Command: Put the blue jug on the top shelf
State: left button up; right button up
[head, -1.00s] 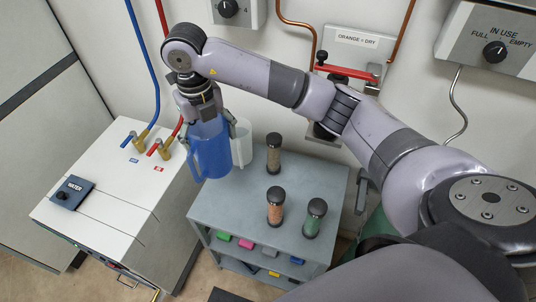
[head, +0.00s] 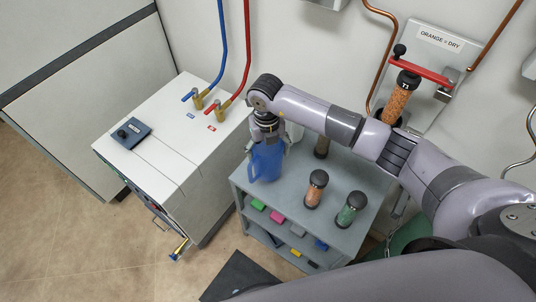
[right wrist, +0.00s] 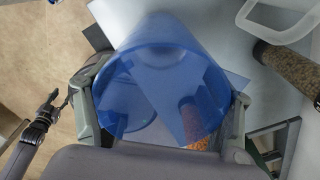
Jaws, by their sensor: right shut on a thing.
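The blue jug (head: 267,161) is upright at the left end of the grey shelf unit's top shelf (head: 282,194). I cannot tell whether its base touches the shelf. My right gripper (head: 266,138) is shut on the jug near its top. In the right wrist view the jug (right wrist: 165,75) is between the two fingers (right wrist: 160,122), and the shelf surface lies below it. My left gripper is not in view.
A brown-filled column (head: 322,146), an orange one (head: 316,188) and a green one (head: 350,209) stand right of the jug. A pale jug (head: 294,131) is behind it. A white cabinet (head: 165,145) stands left. Coloured items lie on the lower shelf.

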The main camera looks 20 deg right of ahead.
jog(key=shift+f, duration=1.4)
jog(key=shift+f, duration=0.15)
jog(key=o, duration=1.9)
notch_tip(320, 180, up, 12)
jog(key=shift+r+b, duration=0.2)
jog(key=shift+b, duration=0.4)
